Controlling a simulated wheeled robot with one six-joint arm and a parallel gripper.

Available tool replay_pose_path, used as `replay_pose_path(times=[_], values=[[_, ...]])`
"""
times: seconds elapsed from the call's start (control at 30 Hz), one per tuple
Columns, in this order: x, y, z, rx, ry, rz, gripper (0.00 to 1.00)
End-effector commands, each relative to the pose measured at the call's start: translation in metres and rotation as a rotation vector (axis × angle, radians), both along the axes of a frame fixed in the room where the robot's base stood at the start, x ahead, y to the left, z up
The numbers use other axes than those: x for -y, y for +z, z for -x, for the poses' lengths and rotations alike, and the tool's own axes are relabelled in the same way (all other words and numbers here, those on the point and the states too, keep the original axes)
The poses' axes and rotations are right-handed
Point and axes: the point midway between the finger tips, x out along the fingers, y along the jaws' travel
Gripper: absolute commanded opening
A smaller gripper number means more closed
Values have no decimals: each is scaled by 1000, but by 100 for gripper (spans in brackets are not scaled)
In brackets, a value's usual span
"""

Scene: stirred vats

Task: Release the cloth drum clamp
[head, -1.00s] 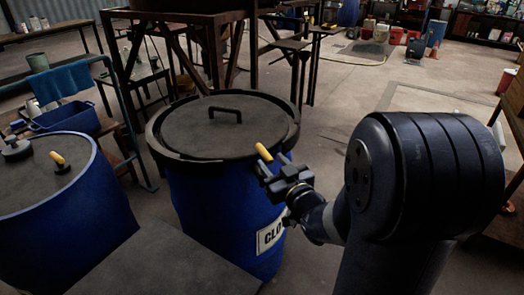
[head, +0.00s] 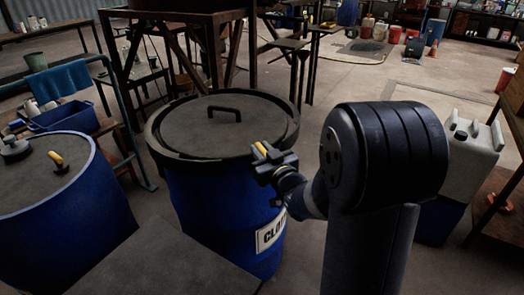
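The cloth drum (head: 205,205) is a blue drum with a white label (head: 270,232) that reads "CLO…", partly hidden by my arm. Its dark lid (head: 230,130) has a black handle on top and sits level inside a black rim band. The yellow clamp lever (head: 261,149) is at the rim's right front side, partly covered by my gripper. My gripper (head: 266,158) is at the lever, with dark finger parts beside the yellow. I cannot tell whether the fingers are open or pressed on it.
Another blue drum (head: 60,215) with a yellow-handled fitting (head: 58,161) on its top stands at the left. A dark steel frame (head: 190,60) is behind the cloth drum. A pale jerrycan (head: 470,155) stands at the right. Open floor lies at the back right.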

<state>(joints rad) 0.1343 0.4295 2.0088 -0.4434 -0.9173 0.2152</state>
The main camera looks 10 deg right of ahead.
Motion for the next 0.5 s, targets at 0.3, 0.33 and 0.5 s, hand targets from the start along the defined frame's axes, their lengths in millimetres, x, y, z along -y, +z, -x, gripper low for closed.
replay_pose_path(times=[0.3, 0.33, 0.5], values=[[0, 0, 0, 0, 0, 0, 0], [0, 0, 0, 0, 0, 0, 0], [0, -1, 0, 1, 30, 0, 0]])
